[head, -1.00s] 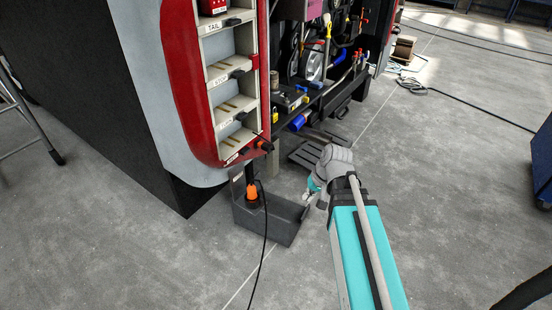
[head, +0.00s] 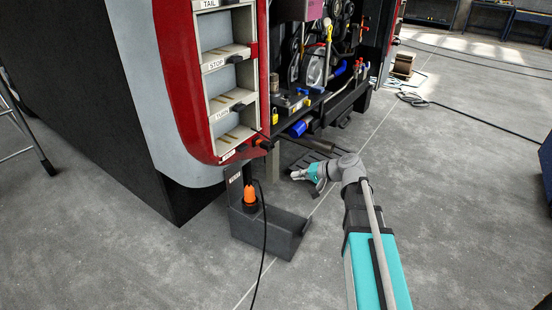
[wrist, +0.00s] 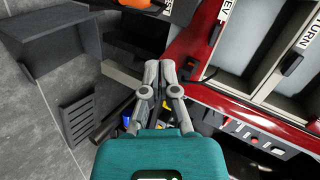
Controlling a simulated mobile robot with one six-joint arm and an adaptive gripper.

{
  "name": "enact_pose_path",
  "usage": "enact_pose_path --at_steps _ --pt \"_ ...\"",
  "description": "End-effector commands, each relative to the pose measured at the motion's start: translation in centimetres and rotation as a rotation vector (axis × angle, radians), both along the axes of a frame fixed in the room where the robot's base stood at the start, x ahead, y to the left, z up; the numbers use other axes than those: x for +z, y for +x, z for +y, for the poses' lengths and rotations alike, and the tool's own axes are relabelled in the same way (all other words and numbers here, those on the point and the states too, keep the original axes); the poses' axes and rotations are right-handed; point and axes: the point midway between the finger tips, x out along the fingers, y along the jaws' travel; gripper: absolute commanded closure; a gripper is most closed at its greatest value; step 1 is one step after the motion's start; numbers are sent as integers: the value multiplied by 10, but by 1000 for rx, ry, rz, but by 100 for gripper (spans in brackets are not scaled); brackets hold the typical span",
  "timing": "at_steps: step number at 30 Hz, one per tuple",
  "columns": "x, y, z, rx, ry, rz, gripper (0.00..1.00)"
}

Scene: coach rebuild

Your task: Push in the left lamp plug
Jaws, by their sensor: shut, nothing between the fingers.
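The lamp housing (head: 258,60) is a red-framed column of pale bays on the coach corner, labelled TAIL, STOP and TURN. Dark plugs show at the bays: a STOP plug (head: 235,59) and a TURN plug (head: 238,107). I cannot tell which plug is the left lamp plug. My gripper (head: 295,174) is shut and empty, right of and below the housing, pointing left. Its fingertips (wrist: 158,66) touch nothing visible in the wrist view.
A dark grey open box (head: 288,236) stands below the housing, with an orange connector (head: 250,194) and a hanging black cable (head: 264,245). A slotted dark panel (head: 305,157) lies behind my gripper. Open floor (head: 450,200) lies to the right.

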Motion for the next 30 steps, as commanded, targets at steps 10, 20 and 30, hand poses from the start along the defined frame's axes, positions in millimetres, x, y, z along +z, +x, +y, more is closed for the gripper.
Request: enact_pose_path --at_steps 10,20,30 --pt "-13 43 -18 -102 244 -67 100" --pt "-13 72 -41 -187 439 -114 100" --pt "-9 79 -49 -213 499 -127 100"
